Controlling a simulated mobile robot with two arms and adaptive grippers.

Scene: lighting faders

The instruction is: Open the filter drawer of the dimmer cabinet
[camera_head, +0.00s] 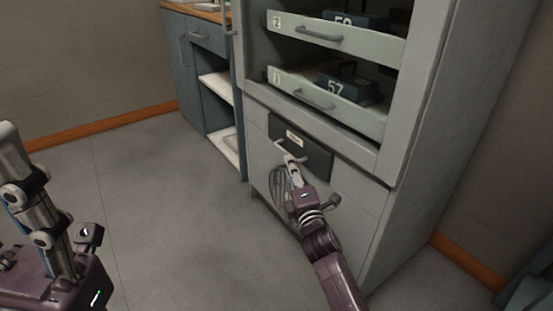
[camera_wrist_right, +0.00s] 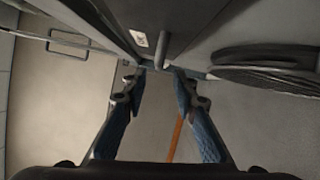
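The dimmer cabinet (camera_head: 395,215) is tall and pale grey. Its filter drawer (camera_head: 316,156) is the dark panel with a small white label, low on the front, and it looks shut. A light bar handle (camera_head: 283,149) sticks out from the drawer. My right gripper (camera_head: 291,164) is at this handle. In the right wrist view, the right gripper (camera_wrist_right: 160,82) has its two fingers spread apart, with the handle (camera_wrist_right: 164,48) just beyond and between the fingertips. I cannot tell whether they touch it. My left arm shows at the lower left, its gripper out of view.
Two open shelf drawers (camera_head: 330,88) with dark numbered boxes sit above the filter drawer. A round vent (camera_head: 280,188) is below it, also in the wrist view (camera_wrist_right: 268,62). A blue counter unit (camera_head: 190,60) stands to the left. The floor (camera_head: 165,200) in front is clear.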

